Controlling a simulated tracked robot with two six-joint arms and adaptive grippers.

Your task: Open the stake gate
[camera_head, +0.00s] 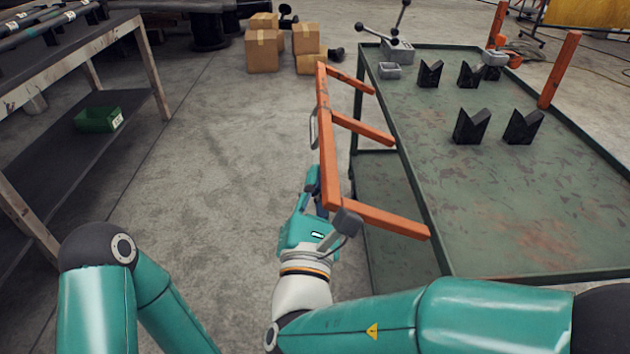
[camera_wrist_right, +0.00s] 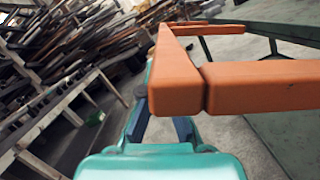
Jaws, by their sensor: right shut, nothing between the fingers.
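The stake gate (camera_head: 326,135) is an orange frame along the left side of the green cart (camera_head: 520,215). Its long bar stands out from the cart edge, and several crossbars run from it to the edge. A grey handle loop (camera_head: 313,130) sits on the long bar. My right gripper (camera_head: 314,190) is at the near end of the long bar, on its outer side. It is shut and empty. In the right wrist view the orange bars (camera_wrist_right: 255,86) pass close above the dark fingers (camera_wrist_right: 160,128); contact cannot be told. My left gripper is out of view.
Several black V-blocks (camera_head: 470,126) stand on the cart top. Orange posts (camera_head: 558,70) rise at its far side. A workbench (camera_head: 75,60) with a green bin (camera_head: 98,119) is at the left. Cardboard boxes (camera_head: 262,50) are at the back. The floor between is clear.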

